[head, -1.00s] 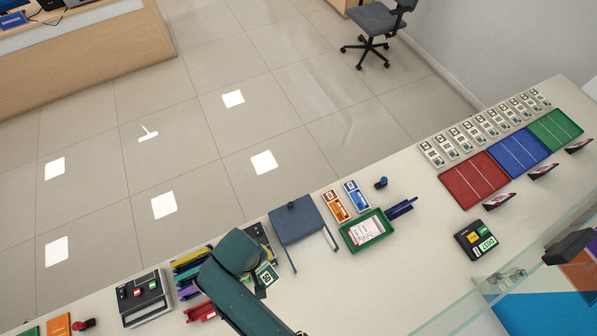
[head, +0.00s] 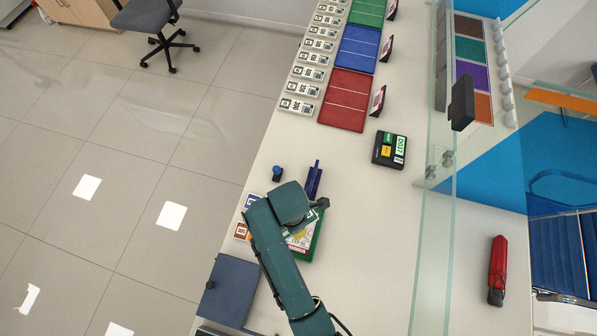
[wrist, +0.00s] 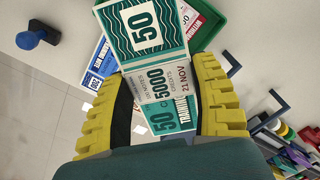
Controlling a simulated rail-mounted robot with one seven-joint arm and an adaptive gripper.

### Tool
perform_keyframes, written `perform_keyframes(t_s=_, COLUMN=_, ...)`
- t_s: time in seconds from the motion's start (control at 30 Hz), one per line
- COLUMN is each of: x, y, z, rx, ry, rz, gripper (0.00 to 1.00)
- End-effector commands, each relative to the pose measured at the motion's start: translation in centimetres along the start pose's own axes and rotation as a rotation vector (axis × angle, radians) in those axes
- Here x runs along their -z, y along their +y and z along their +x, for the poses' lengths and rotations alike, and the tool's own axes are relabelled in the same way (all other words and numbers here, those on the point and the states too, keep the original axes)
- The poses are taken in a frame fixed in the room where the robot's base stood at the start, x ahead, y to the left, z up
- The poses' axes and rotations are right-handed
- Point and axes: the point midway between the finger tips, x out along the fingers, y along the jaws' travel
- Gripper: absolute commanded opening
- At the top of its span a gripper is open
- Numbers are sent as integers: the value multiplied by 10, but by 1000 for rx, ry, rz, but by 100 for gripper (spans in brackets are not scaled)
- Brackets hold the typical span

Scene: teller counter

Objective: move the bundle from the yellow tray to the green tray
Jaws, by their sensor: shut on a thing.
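My gripper (wrist: 165,100) is shut on a teal and white banknote bundle (wrist: 147,30) marked 50, with a printed band across it, between its yellow fingers. The green tray (wrist: 212,28) shows in the wrist view behind the bundle, with a white and red slip (wrist: 187,17) in it. In the head view the green tray (head: 318,238) is partly hidden under my arm and gripper. The bundle appears over or beside the tray; its height above it I cannot tell. I cannot make out the yellow tray in either current view.
A blue-handled stamp (head: 277,173) and a dark blue holder (head: 314,178) stand just beyond the green tray. A blue-grey box (head: 231,290) is nearer. A black device (head: 389,150) and a glass screen (head: 437,170) lie to the right.

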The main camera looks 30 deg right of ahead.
Motion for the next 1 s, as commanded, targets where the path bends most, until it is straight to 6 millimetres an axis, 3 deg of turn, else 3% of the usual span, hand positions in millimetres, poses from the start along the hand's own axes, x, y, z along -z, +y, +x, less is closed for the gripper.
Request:
perform_keyframes(t_s=0.03, x=-7, y=-1, z=25, rx=-2, ry=-1, rz=-124, gripper=24)
perform_keyframes(t_s=0.1, x=-15, y=-4, z=38, rx=-1, ry=-1, rz=-312, gripper=24)
perform_keyframes(t_s=0.2, x=-24, y=-6, z=51, rx=-2, ry=-1, rz=-527, gripper=24)
perform_keyframes(t_s=0.33, x=-30, y=-8, z=57, rx=-3, ry=-2, rz=-685, gripper=24)
perform_keyframes(t_s=0.43, x=-31, y=-10, z=69, rx=2, ry=1, rz=-724, gripper=24)
perform_keyframes(t_s=0.6, x=-31, y=-10, z=106, rx=2, ry=1, rz=-725, gripper=24)
perform_keyframes(t_s=1.0, x=-31, y=-9, z=157, rx=-1, ry=-1, rz=-723, gripper=24)
